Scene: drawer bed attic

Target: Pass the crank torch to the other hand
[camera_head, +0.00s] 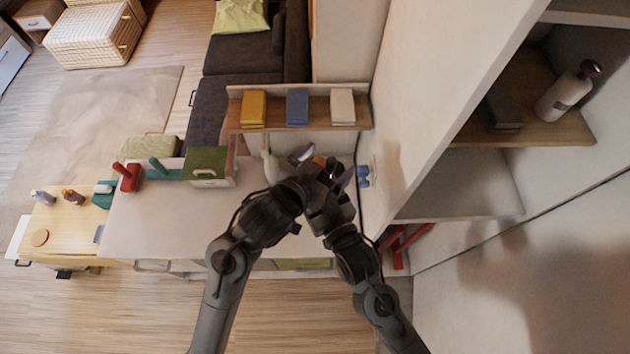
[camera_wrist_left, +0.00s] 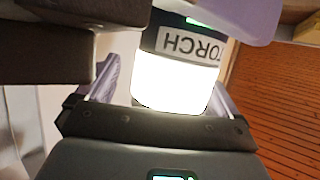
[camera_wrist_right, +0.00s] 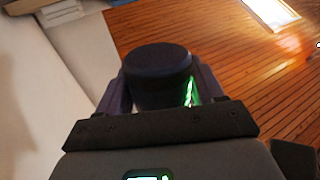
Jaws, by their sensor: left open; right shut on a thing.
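The crank torch shows in the left wrist view (camera_wrist_left: 190,45) as a dark body with a TORCH label, upside down there, and a glowing white end. My left gripper (camera_wrist_left: 168,92) is open, its fingers on either side of the glowing end; a small gap shows on the left. My right gripper (camera_wrist_right: 164,90) is shut on the torch's dark part, whose round dark end (camera_wrist_right: 158,62) faces up in the right wrist view. In the head view both grippers meet above the right end of the white counter and hide most of the torch.
A wooden shelf (camera_head: 238,112) with yellow, blue and white blocks stands just behind the grippers. A tall cabinet (camera_head: 450,90) rises close on the right. A green box (camera_head: 207,166) and a red item (camera_head: 130,178) stand on the counter (camera_head: 180,225); its front is clear.

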